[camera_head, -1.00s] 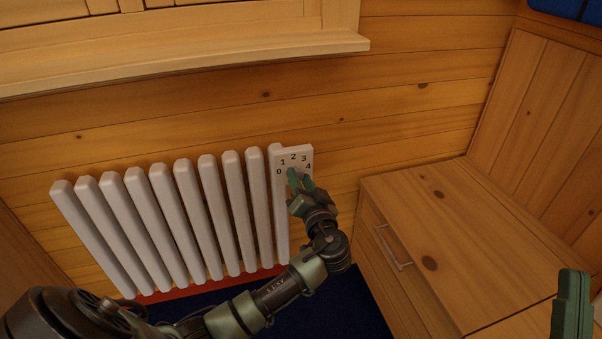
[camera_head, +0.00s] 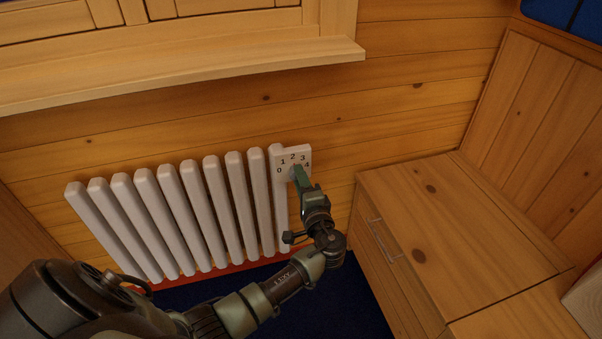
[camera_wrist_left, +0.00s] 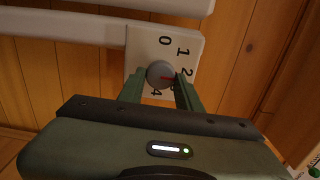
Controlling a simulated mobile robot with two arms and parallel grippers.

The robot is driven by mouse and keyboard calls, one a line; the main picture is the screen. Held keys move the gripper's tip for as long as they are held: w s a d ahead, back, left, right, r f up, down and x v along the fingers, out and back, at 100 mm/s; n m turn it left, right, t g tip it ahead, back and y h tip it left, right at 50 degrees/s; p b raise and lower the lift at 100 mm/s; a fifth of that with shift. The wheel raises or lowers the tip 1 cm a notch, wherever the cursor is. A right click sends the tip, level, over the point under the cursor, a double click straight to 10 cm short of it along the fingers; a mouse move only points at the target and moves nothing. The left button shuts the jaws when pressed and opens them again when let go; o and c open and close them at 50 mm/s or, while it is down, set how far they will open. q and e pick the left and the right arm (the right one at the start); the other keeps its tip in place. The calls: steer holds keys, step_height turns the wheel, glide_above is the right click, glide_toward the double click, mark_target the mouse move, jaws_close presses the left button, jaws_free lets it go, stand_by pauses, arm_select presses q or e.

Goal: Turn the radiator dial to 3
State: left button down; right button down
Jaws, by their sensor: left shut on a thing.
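The white radiator (camera_head: 205,210) stands against the log wall, with a white dial plate (camera_head: 279,154) at its upper right, numbered 0 to 4. In the left wrist view, the round grey dial (camera_wrist_left: 158,72) carries a red mark that points right, near the 2 and the finger; I cannot tell its exact setting. My left gripper (camera_head: 299,174) is shut on the dial, with one finger on each side, as the left wrist view (camera_wrist_left: 160,88) shows. The 3 is mostly hidden behind a finger there. My right gripper is not in the head view.
A wooden cabinet (camera_head: 440,235) with a metal handle stands right of the radiator, close to my left forearm. A wooden window sill (camera_head: 190,70) juts out above. Blue floor covering (camera_head: 350,310) lies below.

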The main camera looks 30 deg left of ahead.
arm_select(q)
steer(key=shift+f+m+p, duration=0.1)
steer(key=shift+m+p, duration=2.55)
steer(key=shift+m, duration=1.85)
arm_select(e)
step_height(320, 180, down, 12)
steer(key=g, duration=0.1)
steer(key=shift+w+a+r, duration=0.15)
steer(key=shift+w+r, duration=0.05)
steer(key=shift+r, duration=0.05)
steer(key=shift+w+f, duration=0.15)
arm_select(q)
steer(key=c, duration=1)
jaws_free()
steer(key=shift+d, duration=0.1)
